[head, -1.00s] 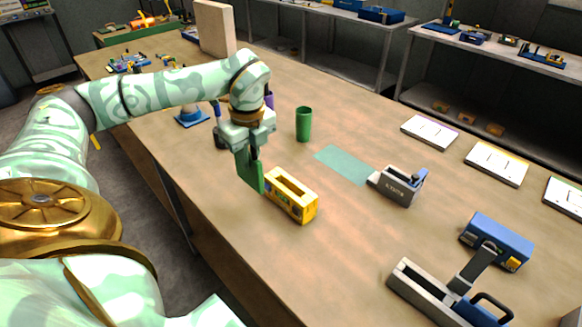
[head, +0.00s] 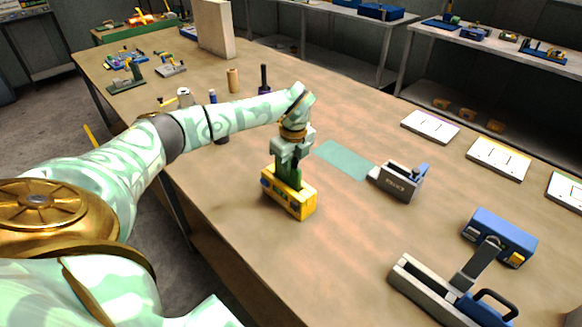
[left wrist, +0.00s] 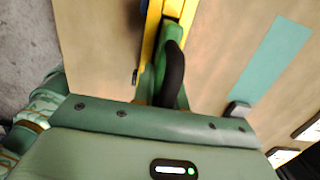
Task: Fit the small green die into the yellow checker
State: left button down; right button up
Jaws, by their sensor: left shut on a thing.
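The yellow checker (head: 299,206) stands on the table near its front edge, a block with a long slot in its top. My left gripper (head: 289,163) is right above it, shut on the small green die (head: 288,176). The die is upright, and its lower end meets the slot opening of the checker; how deep it sits I cannot tell. In the left wrist view the green die (left wrist: 160,62) shows beside a black finger, with the yellow checker (left wrist: 150,35) beyond it. My right gripper is in neither view.
A grey gauge block (head: 397,183) stands to the right, beside a flat teal mat (head: 343,159). A blue and grey tool (head: 430,290) lies at the front right. White cards (head: 430,128) lie along the far right edge.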

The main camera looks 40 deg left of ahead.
pick_arm(q)
jog(key=shift+f, duration=0.3)
jog(key=c, duration=1.4)
grip_release()
jog(key=shift+r, duration=0.1)
jog(key=r, duration=0.4)
jog(key=r+p, duration=0.1)
jog(key=r, duration=0.3)
jog(key=d+r+p, duration=0.1)
jog(key=r, duration=0.3)
